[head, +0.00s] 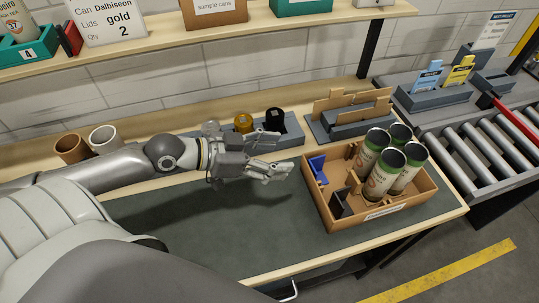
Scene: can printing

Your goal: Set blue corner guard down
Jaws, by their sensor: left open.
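The blue corner guard (317,169) stands at the left inner corner of an open cardboard box (334,222). Its lower part is partly hidden by the box wall. My left gripper (279,155) is open and empty, just left of the box and the blue guard. A gap shows between its fingers and the guard. Its fingers point right, toward the box. My right gripper is not in view.
Several green-topped cans (381,178) stand in the box's right part. A dark corner piece (341,204) is at its front left. Behind are a cardboard divider rack (350,121) and lids in a holder (243,123). The mat (235,225) is clear in front.

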